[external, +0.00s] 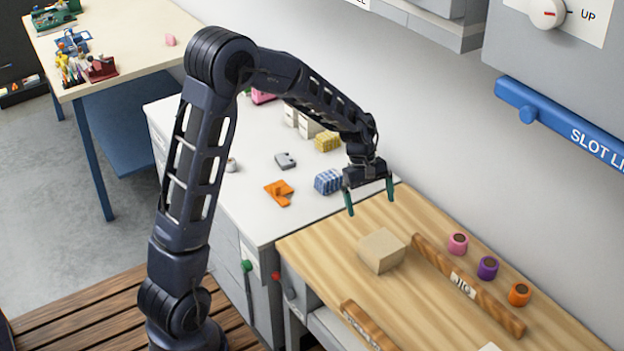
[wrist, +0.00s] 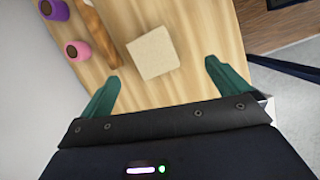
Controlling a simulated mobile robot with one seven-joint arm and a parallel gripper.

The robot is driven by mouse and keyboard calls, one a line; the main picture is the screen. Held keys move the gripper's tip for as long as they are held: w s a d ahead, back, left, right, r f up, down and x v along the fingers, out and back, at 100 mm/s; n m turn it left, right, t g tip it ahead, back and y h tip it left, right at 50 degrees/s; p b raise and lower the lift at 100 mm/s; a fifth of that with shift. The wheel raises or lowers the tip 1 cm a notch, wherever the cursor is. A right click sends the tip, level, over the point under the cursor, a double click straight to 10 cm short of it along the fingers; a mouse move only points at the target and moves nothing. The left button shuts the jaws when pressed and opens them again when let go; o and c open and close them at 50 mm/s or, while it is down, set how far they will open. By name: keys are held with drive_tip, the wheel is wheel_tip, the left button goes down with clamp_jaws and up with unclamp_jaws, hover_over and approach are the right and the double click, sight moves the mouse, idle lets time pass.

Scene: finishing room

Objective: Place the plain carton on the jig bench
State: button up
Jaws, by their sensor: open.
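The plain carton (external: 381,250) is a tan box resting on the wooden jig bench (external: 325,248), left of the bar marked JIG (external: 466,285). In the wrist view the carton (wrist: 153,53) lies ahead of and between the fingers, on the wood top (wrist: 200,25). My gripper (external: 370,197) is open, with green fingers spread and pointing down, above the far end of the bench. It is apart from the carton. In the wrist view my gripper (wrist: 163,88) holds nothing.
Pink (external: 457,244), purple (external: 488,268) and orange (external: 519,294) rolls stand behind the JIG bar. Another wooden bar (external: 368,326) lies at the front edge. The white counter (external: 250,205) holds a blue patterned block (external: 328,182), a yellow block (external: 327,141) and an orange piece (external: 279,192).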

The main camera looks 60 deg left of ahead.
drive_tip(key=s+d+r+m+t+y, duration=0.3)
drive_tip(key=s+r+m, duration=0.5)
drive_tip(key=s+r, duration=0.85)
drive_tip(key=s+d+r+m+t, duration=0.1)
drive_tip(key=s+m, duration=0.6)
drive_tip(key=s, duration=1.2)
drive_tip(key=shift+d+r+y, duration=0.3)
drive_tip(key=shift+d+r, duration=0.1)
drive_tip(key=shift+r, duration=0.45)
